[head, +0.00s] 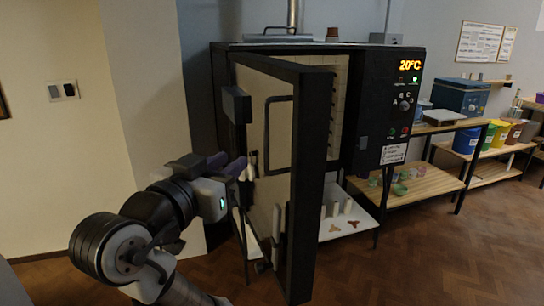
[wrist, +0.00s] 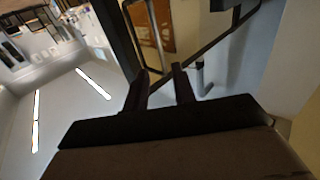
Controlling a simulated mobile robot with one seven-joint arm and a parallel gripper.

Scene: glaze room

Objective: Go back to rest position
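My gripper (head: 238,168) is at the left of the black kiln (head: 385,110), close to the outer side of its open door (head: 308,180). In the wrist view, the two dark fingers of my gripper (wrist: 160,75) stand apart with nothing seen between them. The door swings out toward me and carries a dark bar handle (head: 268,135). The fingertips are near the door face in the head view; I cannot tell whether they touch it. My arm reaches in from the lower left.
A white low shelf (head: 365,222) with posts and small pieces stands under the kiln. Wooden tables (head: 425,185) with bowls, a blue box (head: 461,97) and coloured buckets (head: 490,135) are at the right. Wood floor (head: 420,265) is clear at front right; a pale wall (head: 60,150) is at left.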

